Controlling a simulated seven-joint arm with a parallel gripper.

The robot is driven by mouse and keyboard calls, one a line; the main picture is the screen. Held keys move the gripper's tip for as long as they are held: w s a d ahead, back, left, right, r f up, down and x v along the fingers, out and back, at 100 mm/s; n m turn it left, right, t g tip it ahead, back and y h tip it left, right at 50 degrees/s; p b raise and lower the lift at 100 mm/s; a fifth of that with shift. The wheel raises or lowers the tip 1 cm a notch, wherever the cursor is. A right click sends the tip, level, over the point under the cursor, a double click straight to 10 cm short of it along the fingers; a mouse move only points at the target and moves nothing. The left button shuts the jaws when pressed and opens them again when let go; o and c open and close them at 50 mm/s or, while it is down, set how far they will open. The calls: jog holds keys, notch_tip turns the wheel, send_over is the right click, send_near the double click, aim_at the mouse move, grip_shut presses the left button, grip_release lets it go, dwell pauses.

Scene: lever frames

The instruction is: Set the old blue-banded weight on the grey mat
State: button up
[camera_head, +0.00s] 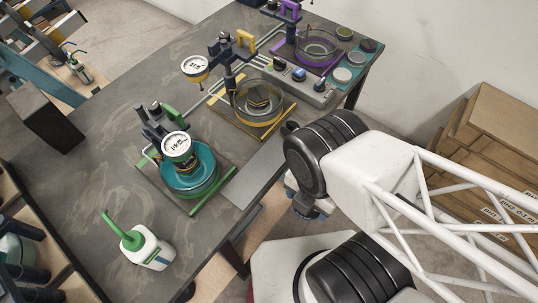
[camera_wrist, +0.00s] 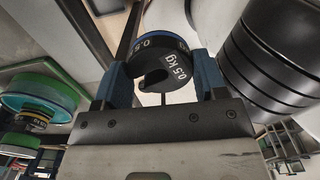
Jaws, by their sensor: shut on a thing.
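My gripper (camera_wrist: 161,72) is shut on a black slotted weight (camera_wrist: 184,74) with a blue band and a "0.5 kg" label in the wrist view. The weight sits between the two blue fingers, its slot facing the lower left. In the head view my gripper (camera_head: 308,209) hangs beyond the table's front edge, mostly behind my arm, and the weight cannot be made out there. The grey mat (camera_head: 252,187) is a bare flat strip along the table's front edge, left of my gripper.
A green lever frame with a teal dish (camera_head: 205,187) stands left of the mat. A yellow frame with a glass dish (camera_head: 275,115) stands behind it, and a purple frame (camera_head: 290,50) farther back. A white bottle (camera_head: 148,249) stands front left. Wooden boxes (camera_head: 497,150) are at right.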

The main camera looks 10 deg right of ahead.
jog(key=shift+w, duration=0.1)
send_over(269, 158)
jog(key=shift+f, duration=0.7)
dwell(0.6)
jog(key=shift+f, duration=0.1)
jog(key=shift+f, duration=1.7)
jog(key=o, duration=1.4)
jog(key=shift+f, duration=0.15)
jog(key=shift+c, duration=0.2)
notch_tip(269, 158, up, 12)
jog(key=shift+r, duration=0.2)
